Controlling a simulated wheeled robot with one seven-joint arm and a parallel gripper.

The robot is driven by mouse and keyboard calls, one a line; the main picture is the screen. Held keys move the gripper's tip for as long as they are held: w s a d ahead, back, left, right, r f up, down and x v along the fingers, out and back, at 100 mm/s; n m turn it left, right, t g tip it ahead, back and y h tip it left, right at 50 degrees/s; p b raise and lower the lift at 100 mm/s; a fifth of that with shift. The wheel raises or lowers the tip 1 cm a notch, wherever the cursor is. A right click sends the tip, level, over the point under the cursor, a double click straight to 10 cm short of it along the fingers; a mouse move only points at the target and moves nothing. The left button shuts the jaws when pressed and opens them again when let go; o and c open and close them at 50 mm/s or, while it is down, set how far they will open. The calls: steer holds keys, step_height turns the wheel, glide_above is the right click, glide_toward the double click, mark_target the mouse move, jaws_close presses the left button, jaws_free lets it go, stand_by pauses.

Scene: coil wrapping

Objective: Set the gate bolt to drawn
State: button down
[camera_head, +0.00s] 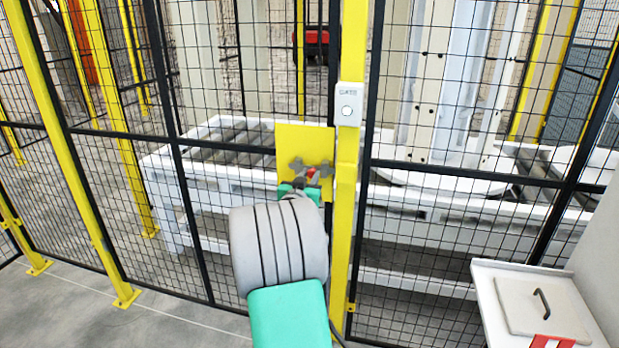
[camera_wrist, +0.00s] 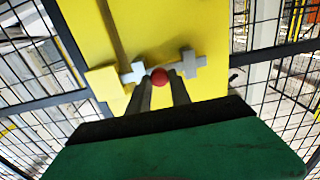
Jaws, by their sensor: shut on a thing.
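The gate bolt is on a yellow plate (camera_head: 290,143) fixed to the mesh gate beside a yellow post. Its red knob (camera_wrist: 159,77) sits between my fingertips in the wrist view, and it also shows as a small red spot in the head view (camera_head: 311,173). Grey bolt brackets (camera_wrist: 190,64) lie on either side of the knob. My gripper (camera_wrist: 160,82) is shut on the red knob. In the head view my gripper (camera_head: 312,175) is at the plate, and my arm partly hides the bolt. I cannot tell how far the bolt is slid.
A grey box with a round button (camera_head: 348,106) is on the yellow post (camera_head: 343,220) above the plate. Behind the mesh stands a white roller conveyor (camera_head: 215,135). A white cabinet (camera_head: 500,290) stands at the lower right. The floor (camera_head: 60,310) at the lower left is clear.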

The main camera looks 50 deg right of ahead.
stand_by(0.4)
steer(key=w+b, duration=0.1)
steer(key=w+a+b, duration=0.1)
steer(key=w, duration=0.1)
steer(key=w+a+b, duration=0.1)
steer(key=shift+w+f+b, duration=0.15)
steer(key=shift+w+b, duration=0.1)
steer(key=shift+b, duration=0.05)
steer(key=shift+r, duration=0.2)
steer(key=c, duration=1.2)
jaws_free()
steer(key=shift+w, duration=0.1)
steer(key=b, duration=0.1)
glide_toward(298, 167)
steer(key=v, duration=0.3)
